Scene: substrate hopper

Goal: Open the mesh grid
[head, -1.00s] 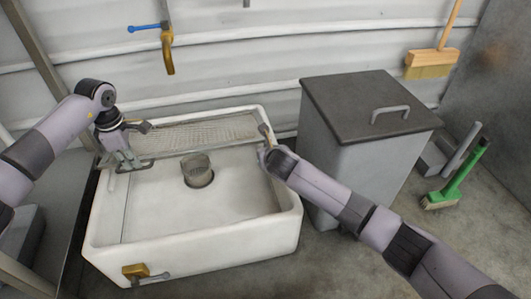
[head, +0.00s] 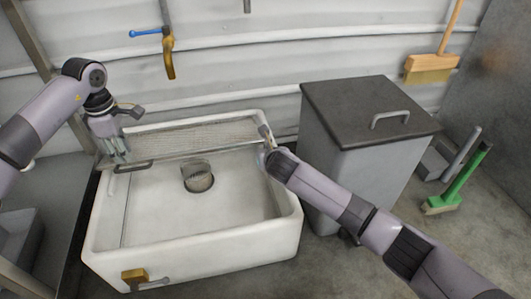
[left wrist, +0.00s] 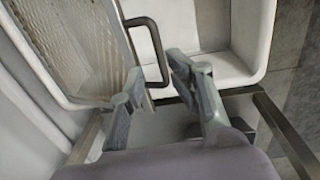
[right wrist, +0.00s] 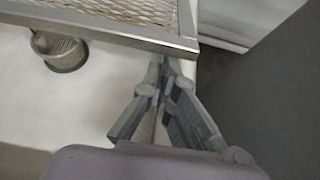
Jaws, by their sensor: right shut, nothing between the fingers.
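The mesh grid (head: 200,138) is a metal-framed mesh panel lying across the back of the white sink. Its dark bar handle (head: 134,166) is at the front left; it also shows in the left wrist view (left wrist: 160,55). My left gripper (head: 122,158) is at the handle, pointing down. In the left wrist view its fingers (left wrist: 155,66) are apart, with the handle's bar between them in the picture; contact cannot be told. My right gripper (head: 264,135) is shut and empty at the grid's right front corner. In the right wrist view its fingertips (right wrist: 168,66) are right at the frame's edge.
The white sink (head: 288,225) has a mesh strainer cup (head: 198,177) in it and a brass tap (head: 135,275) on its front. A grey bin (head: 375,160) with a dark lid stands close to the right. A wall tap (head: 167,50) hangs behind.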

